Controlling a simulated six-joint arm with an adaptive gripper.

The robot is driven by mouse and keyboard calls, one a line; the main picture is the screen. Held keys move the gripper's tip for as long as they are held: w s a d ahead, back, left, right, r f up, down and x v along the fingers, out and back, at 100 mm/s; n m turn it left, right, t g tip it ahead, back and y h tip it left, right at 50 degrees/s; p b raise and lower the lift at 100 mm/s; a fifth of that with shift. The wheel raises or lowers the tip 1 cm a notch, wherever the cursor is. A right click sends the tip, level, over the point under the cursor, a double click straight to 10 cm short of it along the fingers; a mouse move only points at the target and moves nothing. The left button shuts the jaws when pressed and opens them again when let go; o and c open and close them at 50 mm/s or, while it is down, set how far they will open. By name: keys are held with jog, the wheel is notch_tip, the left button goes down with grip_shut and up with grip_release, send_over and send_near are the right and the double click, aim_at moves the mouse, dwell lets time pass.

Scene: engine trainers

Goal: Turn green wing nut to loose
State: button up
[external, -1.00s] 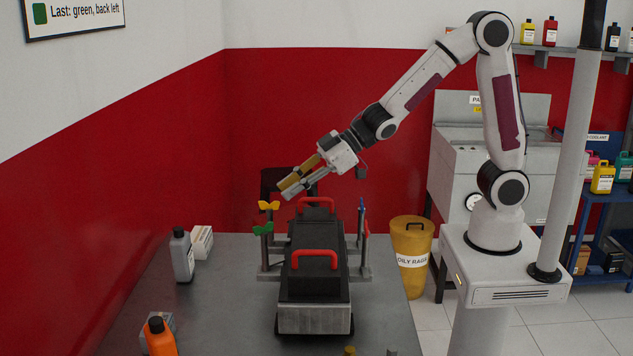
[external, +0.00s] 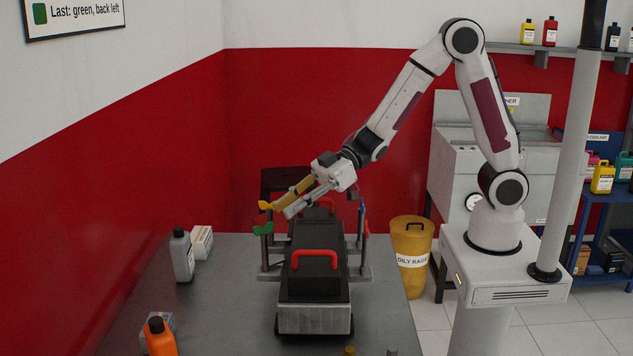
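The green wing nut (external: 263,228) sits on the left side of the black engine trainer (external: 316,275), below the yellow wing nut (external: 265,205) in the picture. My gripper (external: 281,210) comes down from the upper right, with one gold finger and one grey finger. A gap shows between the fingers, and nothing is seen between them. The fingertips are above and right of the green wing nut in the picture, close beside the yellow one. I cannot tell their depth apart from the nuts. The green nut is in plain view.
A blue wing nut (external: 361,204) and a red one (external: 365,228) stand on the trainer's right side. Red handles (external: 315,254) rise from its top. A grey bottle (external: 182,256), a white box (external: 201,242) and an orange bottle (external: 159,337) stand on the table's left. A sign (external: 75,14) reads "Last: green, back left".

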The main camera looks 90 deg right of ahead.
jog(key=shift+w+a, duration=0.1)
jog(key=shift+x, duration=3.8)
grip_shut()
